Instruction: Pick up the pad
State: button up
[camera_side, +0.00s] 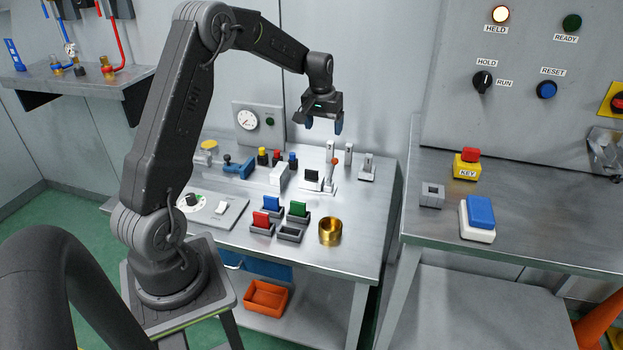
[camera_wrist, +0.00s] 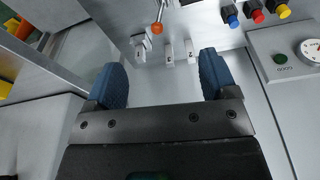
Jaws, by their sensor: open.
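No object in view is labelled as a pad. A blue block on a white base (camera_side: 478,216) lies on the right bench, near its front edge. My gripper (camera_side: 323,123) hangs above the back of the middle bench, fingers down, well apart from these pieces. In the wrist view its blue fingers (camera_wrist: 162,62) are spread with nothing between them.
A lever with an orange knob (camera_side: 335,161) and white posts (camera_side: 348,153) stand below my gripper. A brass cup (camera_side: 330,231) sits at the middle bench's front right. A gauge box (camera_side: 259,127) stands behind.

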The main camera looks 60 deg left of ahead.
jog(key=n, duration=0.1)
send_near(312, 170)
jog(key=shift+g, duration=0.3)
jog(key=f, duration=0.2)
jog(key=w+f, duration=0.1)
jog(key=f, duration=0.1)
jog(key=shift+a+f, duration=0.15)
jog(key=shift+w+a+f, duration=0.1)
jog(key=shift+a+f, duration=0.1)
jog(key=shift+f, duration=1.25)
jog(key=shift+w+a+f, duration=0.1)
jog(key=shift+a+f, duration=0.05)
jog(key=shift+f, duration=1.3)
jog(key=shift+c, duration=0.2)
jog(key=c, duration=1)
jog(key=shift+r, duration=0.15)
